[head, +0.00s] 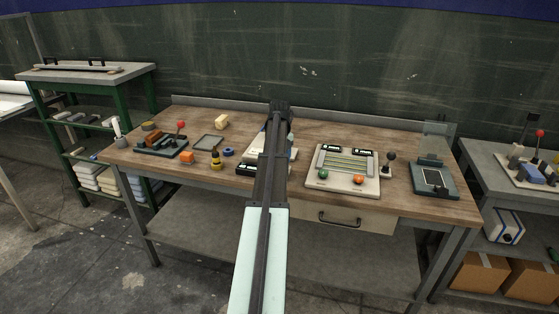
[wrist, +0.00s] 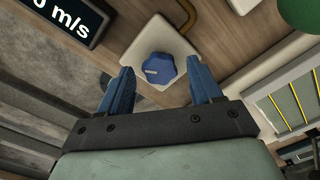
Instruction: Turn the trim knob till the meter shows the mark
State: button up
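In the wrist view, the blue trim knob (wrist: 155,72) with a pale pointer line sits on a white panel (wrist: 150,42). My gripper (wrist: 158,74) is open, with one blue finger on each side of the knob. I see gaps between the fingers and the knob, and cannot tell how far above it the fingertips are. In the head view, my arm hides the knob and gripper.
On the wooden bench (head: 410,185), a panel with a green and an orange knob (head: 342,185) stands right of my arm. A black-knobbed lever (head: 388,163) is beside it. A yellow-black piece (head: 216,160) and blue ring (head: 228,152) are left. A green round thing (wrist: 298,12) is at the wrist view's upper right.

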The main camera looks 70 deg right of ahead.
jog(key=shift+r, duration=3)
notch_tip(320, 180, up, 14)
jog(key=shift+f, duration=0.1)
